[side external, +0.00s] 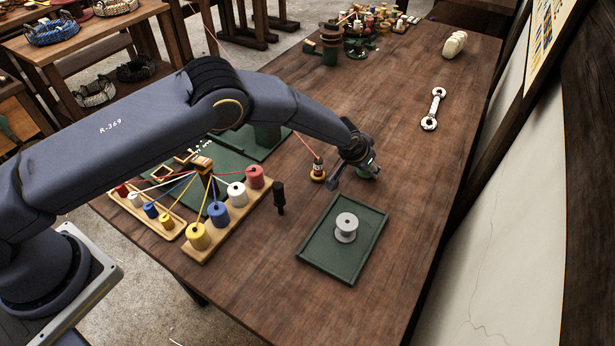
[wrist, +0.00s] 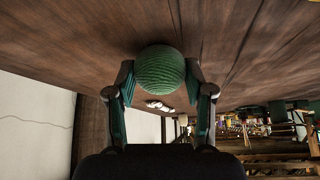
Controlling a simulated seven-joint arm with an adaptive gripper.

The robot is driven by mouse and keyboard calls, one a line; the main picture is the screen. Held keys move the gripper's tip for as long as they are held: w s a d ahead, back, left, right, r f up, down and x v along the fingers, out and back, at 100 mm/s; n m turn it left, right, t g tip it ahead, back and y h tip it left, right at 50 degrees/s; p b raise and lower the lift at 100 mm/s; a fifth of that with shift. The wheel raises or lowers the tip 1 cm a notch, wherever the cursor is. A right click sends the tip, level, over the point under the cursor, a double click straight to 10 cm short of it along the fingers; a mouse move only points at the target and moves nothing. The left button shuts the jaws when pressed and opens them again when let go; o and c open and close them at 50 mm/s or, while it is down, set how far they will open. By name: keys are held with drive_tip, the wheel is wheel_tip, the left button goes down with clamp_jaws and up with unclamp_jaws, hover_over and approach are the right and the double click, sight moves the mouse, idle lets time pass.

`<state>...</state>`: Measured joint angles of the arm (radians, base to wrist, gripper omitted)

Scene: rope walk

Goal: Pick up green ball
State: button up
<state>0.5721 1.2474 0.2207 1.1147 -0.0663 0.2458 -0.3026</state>
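The green ball (wrist: 160,68) looks like wound green twine and lies on the wooden table. In the wrist view it sits centred between the tips of my gripper (wrist: 160,80), one finger on each side. The fingers are spread wide, and their tips come close to the ball's sides. I cannot tell whether they touch it. In the side view my gripper (side external: 355,177) is low over the table, and the green ball (side external: 369,173) is partly hidden by it.
A small spool with red thread (side external: 318,170) stands just left of my gripper. A green tray (side external: 322,255) holding a grey spool (side external: 346,227) lies nearer the camera. A rack of coloured spools (side external: 228,215) is at left.

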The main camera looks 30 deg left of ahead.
drive_tip(key=c, duration=0.5)
drive_tip(key=shift+o, duration=0.2)
drive_tip(key=shift+r, duration=0.1)
